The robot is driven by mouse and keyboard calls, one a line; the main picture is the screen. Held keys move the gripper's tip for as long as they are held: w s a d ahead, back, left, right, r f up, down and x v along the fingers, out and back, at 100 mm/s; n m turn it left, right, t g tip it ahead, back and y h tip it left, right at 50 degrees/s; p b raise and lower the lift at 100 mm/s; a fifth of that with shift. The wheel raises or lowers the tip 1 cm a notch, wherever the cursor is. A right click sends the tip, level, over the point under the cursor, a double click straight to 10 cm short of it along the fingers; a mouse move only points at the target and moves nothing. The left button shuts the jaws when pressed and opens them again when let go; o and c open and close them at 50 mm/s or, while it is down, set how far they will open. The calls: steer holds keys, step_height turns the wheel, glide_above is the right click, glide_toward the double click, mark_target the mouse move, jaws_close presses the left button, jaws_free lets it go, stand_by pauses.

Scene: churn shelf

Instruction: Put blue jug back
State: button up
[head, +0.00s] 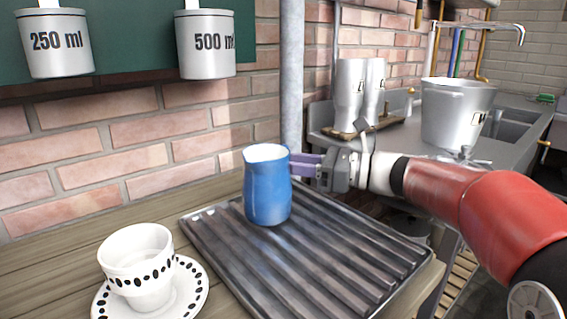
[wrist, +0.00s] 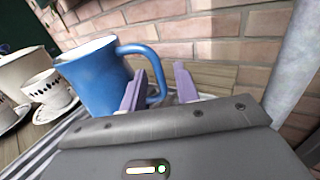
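The blue jug (head: 268,190) stands upright on the ridged metal tray (head: 345,285) in the head view. Its white inside shows at the top. In the wrist view the jug (wrist: 92,78) is at the left, with its handle curving toward my fingers. My gripper (head: 297,164) is at the jug's right, at handle height, its purple fingers close to the jug. In the wrist view my gripper (wrist: 160,72) has its fingers apart, one inside the handle loop and one outside. A gap shows between the handle and the right finger. The fingers partly hide the handle.
A white dotted cup (head: 137,255) on a saucer (head: 190,290) stands left of the tray. Labelled 250 ml (head: 55,42) and 500 ml (head: 208,45) containers hang on the green board above. A pipe (head: 291,75) rises behind the jug. A large pot (head: 455,112) stands by the sink.

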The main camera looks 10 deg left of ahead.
steer(key=d, duration=0.3)
steer(key=s+d, duration=0.1)
steer(key=d, duration=0.5)
steer(key=shift+s+d, duration=0.1)
steer(key=shift+s, duration=0.05)
